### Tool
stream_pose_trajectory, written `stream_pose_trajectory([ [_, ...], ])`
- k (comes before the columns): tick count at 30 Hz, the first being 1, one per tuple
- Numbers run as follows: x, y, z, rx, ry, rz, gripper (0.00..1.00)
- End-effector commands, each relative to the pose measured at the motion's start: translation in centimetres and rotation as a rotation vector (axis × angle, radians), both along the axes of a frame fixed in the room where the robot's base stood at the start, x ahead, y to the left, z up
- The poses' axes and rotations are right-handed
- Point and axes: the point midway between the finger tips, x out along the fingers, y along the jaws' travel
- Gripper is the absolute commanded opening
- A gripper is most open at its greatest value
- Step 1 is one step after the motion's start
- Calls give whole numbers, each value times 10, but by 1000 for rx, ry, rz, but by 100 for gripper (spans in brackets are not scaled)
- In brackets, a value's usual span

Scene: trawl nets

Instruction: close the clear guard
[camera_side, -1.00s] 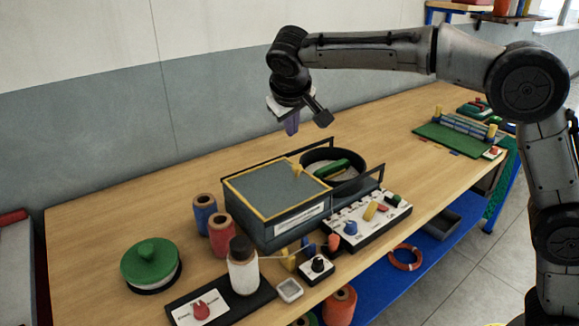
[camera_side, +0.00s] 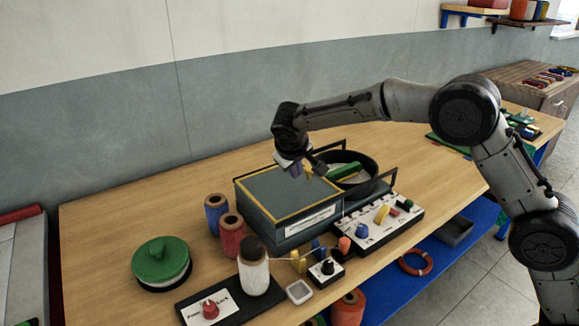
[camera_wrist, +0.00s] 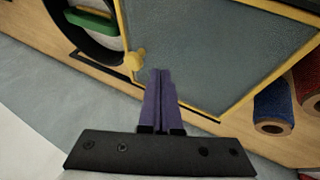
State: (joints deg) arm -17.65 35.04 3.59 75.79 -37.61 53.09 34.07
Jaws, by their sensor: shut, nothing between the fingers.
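The clear guard (camera_side: 282,197) is a grey see-through panel with a yellow frame. My gripper (camera_side: 295,172) is above the guard's back right part in the side view. In the wrist view its purple fingers (camera_wrist: 160,75) are together and empty, close beside the knob; I cannot tell whether they touch it.
A black round bowl (camera_side: 372,185) with a green piece in it sits inside dark rails (camera_side: 392,178). Blue (camera_side: 216,214) and red (camera_side: 232,236) spools stand left of the box. A white control panel (camera_side: 376,228) is in front.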

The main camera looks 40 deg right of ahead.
Motion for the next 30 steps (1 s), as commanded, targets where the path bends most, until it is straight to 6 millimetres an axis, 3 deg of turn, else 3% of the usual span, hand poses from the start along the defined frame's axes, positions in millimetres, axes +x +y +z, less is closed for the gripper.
stream_pose_trajectory([
  [6,3,-19,-3,0,1,0,0],
  [22,3,-27,-3,0,1,0,0],
  [26,3,-45,-3,0,1,-3,0],
  [30,2,-78,-3,0,2,-6,0],
])
